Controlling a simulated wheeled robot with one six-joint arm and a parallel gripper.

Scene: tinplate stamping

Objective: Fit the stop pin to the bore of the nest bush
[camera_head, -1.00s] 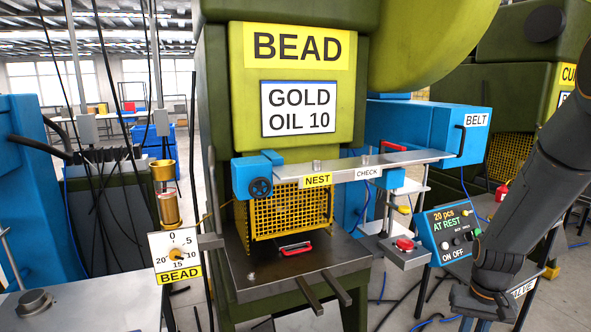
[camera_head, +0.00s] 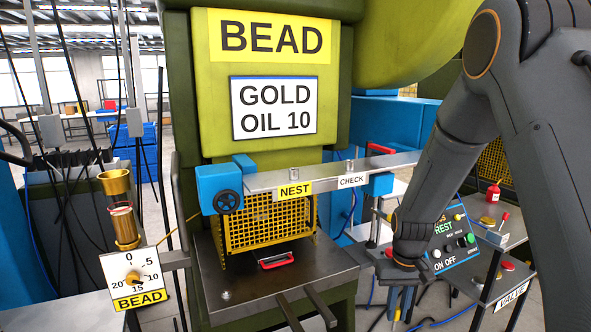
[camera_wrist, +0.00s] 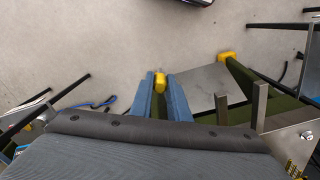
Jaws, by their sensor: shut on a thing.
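My gripper (camera_head: 397,300) hangs at the right of the press, low and away from the nest bar. In the wrist view its two blue fingers (camera_wrist: 161,90) stand close together with a small yellow piece (camera_wrist: 160,82) between their tips. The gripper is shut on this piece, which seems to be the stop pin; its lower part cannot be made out. The metal bar (camera_head: 320,172) with the NEST label (camera_head: 294,189) runs across the press front. A small metal bush (camera_head: 350,166) stands on it above the CHECK label. The bore of the nest bush is not visible.
A yellow mesh guard (camera_head: 265,222) and a red handle (camera_head: 276,261) sit below the bar. A control panel (camera_head: 455,240) stands just behind my gripper. A VALVE stand (camera_head: 511,296) is to the right. A dial (camera_head: 133,276) is at the left.

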